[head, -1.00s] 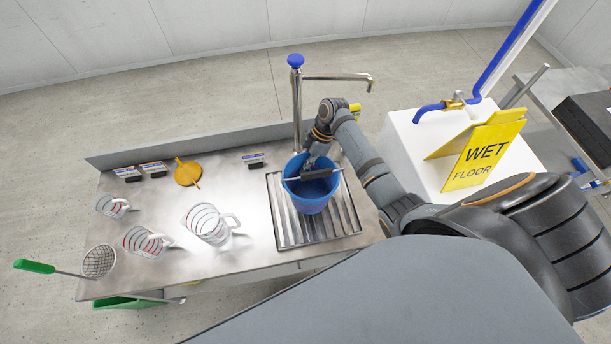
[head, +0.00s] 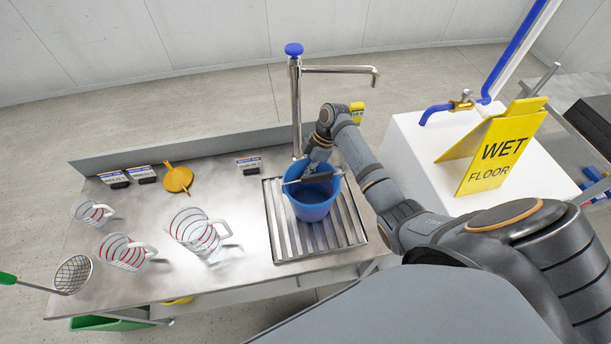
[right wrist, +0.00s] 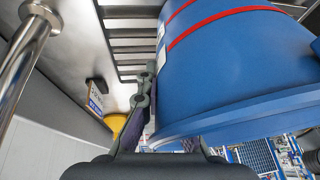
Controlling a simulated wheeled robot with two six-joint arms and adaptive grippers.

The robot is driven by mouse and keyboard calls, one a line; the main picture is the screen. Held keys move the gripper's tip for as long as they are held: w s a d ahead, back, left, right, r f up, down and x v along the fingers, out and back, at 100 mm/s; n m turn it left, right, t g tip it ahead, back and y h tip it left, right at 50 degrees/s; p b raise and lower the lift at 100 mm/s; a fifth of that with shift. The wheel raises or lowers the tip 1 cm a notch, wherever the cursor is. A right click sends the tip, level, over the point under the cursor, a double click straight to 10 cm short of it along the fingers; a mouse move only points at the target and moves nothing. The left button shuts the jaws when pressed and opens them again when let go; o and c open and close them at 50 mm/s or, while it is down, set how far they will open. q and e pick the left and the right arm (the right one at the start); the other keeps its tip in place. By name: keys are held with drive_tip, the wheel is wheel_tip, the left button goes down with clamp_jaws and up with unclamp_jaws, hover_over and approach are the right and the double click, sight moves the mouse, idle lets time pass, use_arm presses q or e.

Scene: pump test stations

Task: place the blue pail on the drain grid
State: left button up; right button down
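The blue pail (head: 314,207) is upright over the drain grid (head: 283,236), within its outline and toward its back. I cannot tell whether its base touches the slats. My right gripper (head: 309,176) is at the pail's rim and appears shut on the wall. In the right wrist view the pail (right wrist: 235,70), with red bands, fills the right side. One finger shows outside its wall and the other seems hidden by the rim. The grid (right wrist: 130,45) shows beside the pail there. My left gripper is not in view.
A tap (head: 296,100) stands behind the grid, its spout reaching right. Measuring jugs (head: 197,233), a yellow funnel (head: 177,178) and a strainer (head: 73,274) are on the left of the counter. A yellow wet-floor sign (head: 497,155) stands on a white block at right.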

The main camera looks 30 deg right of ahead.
drive_tip(key=c, duration=2)
unclamp_jaws()
drive_tip(key=shift+s+f, duration=0.1)
drive_tip(key=shift+f, duration=0.05)
drive_tip(key=shift+c, duration=0.2)
drive_tip(key=o, duration=0.5)
drive_tip(key=shift+r, duration=0.2)
drive_tip(key=b+v, duration=0.2)
drive_tip(key=v, duration=1)
drive_tip(key=shift+a, duration=0.1)
